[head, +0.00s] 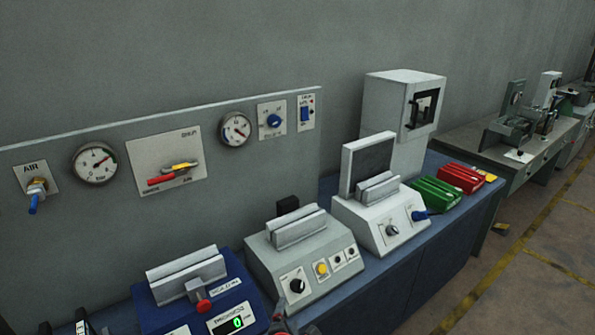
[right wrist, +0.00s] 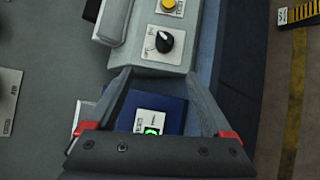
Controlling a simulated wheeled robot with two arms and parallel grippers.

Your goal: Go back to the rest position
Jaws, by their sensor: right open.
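My right gripper (right wrist: 158,76) is open and empty in the right wrist view. Its two grey fingers, with red parts at their bases, stand apart. Between them shows the blue machine (right wrist: 172,112) with a green digital display. The fingertips appear close to the grey machine with a black knob (right wrist: 165,41); whether they touch it I cannot tell. In the head view only a small part of my right gripper (head: 278,322) shows at the bottom edge, beside the blue machine (head: 228,290).
The blue bench (head: 385,275) holds a grey machine (head: 305,265), a white machine (head: 385,215), a green block (head: 437,193) and a red block (head: 462,178). A panel (head: 235,150) with gauges and levers stands behind. The floor (head: 520,290) at right is clear.

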